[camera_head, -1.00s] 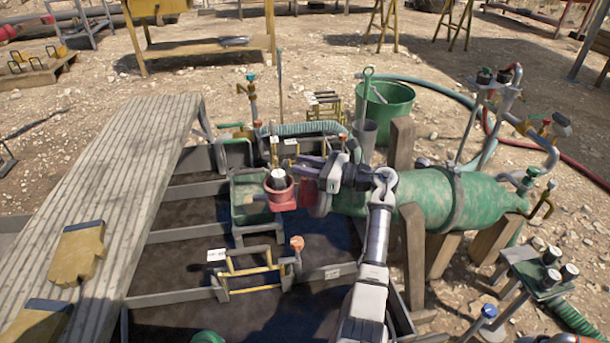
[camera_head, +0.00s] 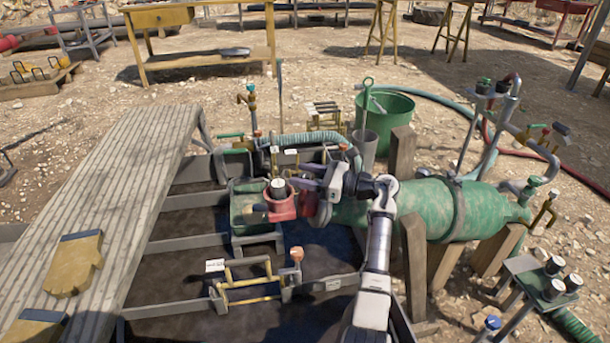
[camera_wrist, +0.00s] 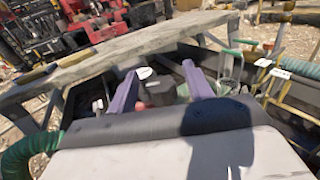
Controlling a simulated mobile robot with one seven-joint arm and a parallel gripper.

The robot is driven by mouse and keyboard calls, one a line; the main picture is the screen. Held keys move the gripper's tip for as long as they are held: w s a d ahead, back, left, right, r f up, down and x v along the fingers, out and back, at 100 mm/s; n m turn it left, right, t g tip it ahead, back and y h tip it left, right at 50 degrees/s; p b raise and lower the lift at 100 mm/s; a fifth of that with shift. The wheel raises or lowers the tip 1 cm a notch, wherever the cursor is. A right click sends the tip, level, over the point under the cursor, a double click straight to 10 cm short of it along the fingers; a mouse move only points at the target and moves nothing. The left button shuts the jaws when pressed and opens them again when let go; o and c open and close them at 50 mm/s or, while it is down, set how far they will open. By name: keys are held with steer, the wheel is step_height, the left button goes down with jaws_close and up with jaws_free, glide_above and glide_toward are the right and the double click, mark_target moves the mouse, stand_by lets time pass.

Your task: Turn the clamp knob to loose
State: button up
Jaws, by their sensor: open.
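A dark round knob with a white top (camera_head: 278,188), probably the clamp knob, stands on a red fitting (camera_head: 284,208) over a green box in the tank. In the wrist view the dark knob (camera_wrist: 158,90) shows between my purple fingers, with a white disc beside its top. My gripper (camera_head: 302,176) is open and comes in from the right, its fingers level with the knob. It also shows in the wrist view (camera_wrist: 158,72), one finger on each side of the knob. I cannot tell whether the fingers touch it. The knob's lower part is hidden.
A green cylinder (camera_head: 470,212) on wooden posts lies right of the gripper. A green bucket (camera_head: 392,110) stands behind.

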mark_target(305, 175)
steer(key=shift+r, duration=0.1)
step_height(305, 175, up, 20)
steer(key=shift+p, duration=0.35)
